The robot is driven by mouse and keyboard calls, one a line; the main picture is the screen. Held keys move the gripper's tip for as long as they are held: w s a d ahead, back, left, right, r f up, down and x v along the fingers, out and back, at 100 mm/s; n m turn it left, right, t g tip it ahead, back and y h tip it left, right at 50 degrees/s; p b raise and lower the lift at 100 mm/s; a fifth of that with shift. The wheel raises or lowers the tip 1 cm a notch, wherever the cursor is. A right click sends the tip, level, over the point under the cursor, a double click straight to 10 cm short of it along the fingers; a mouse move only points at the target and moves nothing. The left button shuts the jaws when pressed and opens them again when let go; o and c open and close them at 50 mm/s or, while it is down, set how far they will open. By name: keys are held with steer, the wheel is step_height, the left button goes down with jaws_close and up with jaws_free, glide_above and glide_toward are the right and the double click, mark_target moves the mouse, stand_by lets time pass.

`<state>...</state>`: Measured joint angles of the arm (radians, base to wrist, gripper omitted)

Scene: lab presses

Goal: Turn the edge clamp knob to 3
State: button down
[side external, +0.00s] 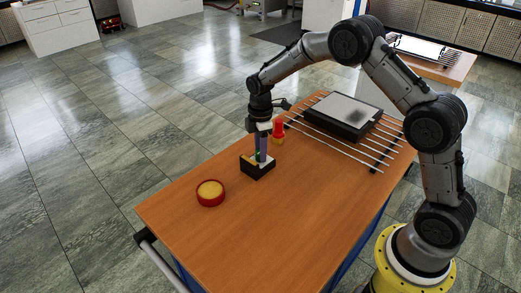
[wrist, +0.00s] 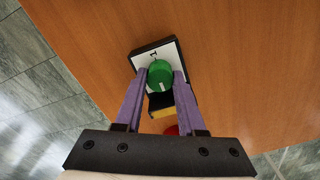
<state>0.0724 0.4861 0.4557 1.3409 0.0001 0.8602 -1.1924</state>
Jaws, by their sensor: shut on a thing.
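A green round knob (wrist: 160,74) sits on a white-faced black box (wrist: 143,50) on the wooden table. The wrist view shows a small dark mark on the white face above the knob and a pale line on the knob. The marks are too small to read surely. My gripper (wrist: 161,78) points down over the box with its purple fingers on either side of the knob, shut on it. In the side external view, my gripper (side external: 262,154) stands over the black box (side external: 257,171) and mostly hides the knob.
A red round dish-like object with a yellow top (side external: 210,192) lies left of the box. A red and yellow piece (side external: 278,131) stands close behind the gripper. A flat black and grey device (side external: 341,116) rests on metal rods (side external: 334,148) at the back right. The table front (side external: 260,230) is clear.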

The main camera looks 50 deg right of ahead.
steer(key=shift+r, duration=0.15)
steer(key=c, duration=0.5)
jaws_free()
step_height(320, 180, up, 14)
stand_by(0.4)
